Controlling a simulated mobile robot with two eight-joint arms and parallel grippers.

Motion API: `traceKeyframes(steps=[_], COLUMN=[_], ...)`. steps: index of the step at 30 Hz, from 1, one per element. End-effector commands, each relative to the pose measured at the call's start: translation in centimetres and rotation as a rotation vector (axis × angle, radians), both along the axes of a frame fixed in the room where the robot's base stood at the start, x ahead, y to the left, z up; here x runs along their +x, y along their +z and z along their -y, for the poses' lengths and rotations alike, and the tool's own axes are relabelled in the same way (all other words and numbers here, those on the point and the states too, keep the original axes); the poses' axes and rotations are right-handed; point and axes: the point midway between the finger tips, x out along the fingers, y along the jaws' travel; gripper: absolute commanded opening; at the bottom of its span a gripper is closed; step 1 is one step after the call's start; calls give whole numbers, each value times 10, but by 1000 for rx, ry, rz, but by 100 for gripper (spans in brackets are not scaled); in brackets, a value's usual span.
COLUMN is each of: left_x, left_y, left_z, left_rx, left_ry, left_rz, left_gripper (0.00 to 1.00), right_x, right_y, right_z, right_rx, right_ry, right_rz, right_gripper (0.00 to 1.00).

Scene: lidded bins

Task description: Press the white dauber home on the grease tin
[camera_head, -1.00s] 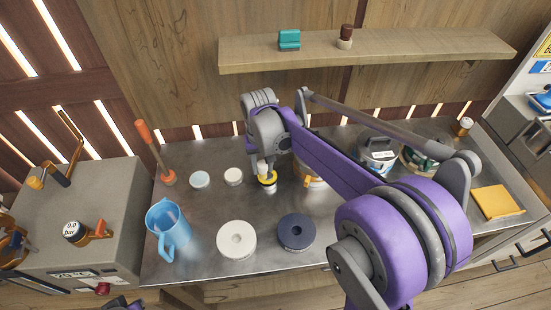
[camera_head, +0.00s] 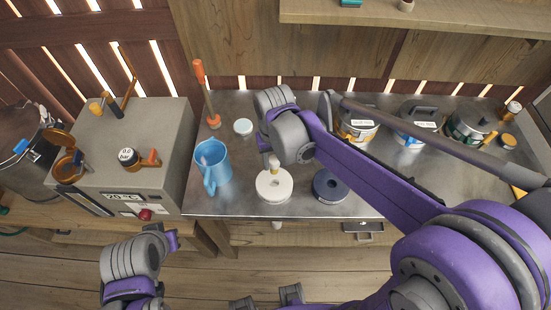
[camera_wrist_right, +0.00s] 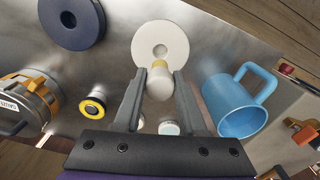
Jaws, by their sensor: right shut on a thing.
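My right gripper (camera_wrist_right: 160,77) is shut on the white dauber (camera_wrist_right: 159,86), a small white piece with a yellow far end. In the head view the dauber (camera_head: 275,164) hangs under my right wrist, over the far part of the white ring-shaped disc. The likely grease tin (camera_wrist_right: 95,104) is a small dark-topped tin with a yellow rim, left of my right gripper in the wrist view and apart from the dauber. In the head view my right arm hides that tin.
The white disc (camera_head: 273,187) and a dark blue disc (camera_head: 329,186) lie on the metal bench. A blue jug (camera_head: 211,165) stands left. Larger labelled cans (camera_head: 357,124) line the back right.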

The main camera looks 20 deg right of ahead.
Motion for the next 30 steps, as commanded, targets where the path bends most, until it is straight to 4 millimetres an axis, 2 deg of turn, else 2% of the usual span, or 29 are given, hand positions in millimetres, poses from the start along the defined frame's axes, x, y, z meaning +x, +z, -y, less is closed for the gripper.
traceKeyframes(steps=[8,22,30], left_x=[-3,-13,-15], left_y=[-9,-43,-49], left_z=[0,0,0], left_rx=[0,0,0], left_ry=[0,0,0], left_rz=[-6,-25,-28], left_gripper=[0,0,0], right_x=[-1,-1,0], right_y=[-9,-52,-59], right_z=[0,0,0], right_rx=[0,0,0], right_ry=[-1,-1,-1], right_rz=[-2,-2,0], right_gripper=[0,0,0])
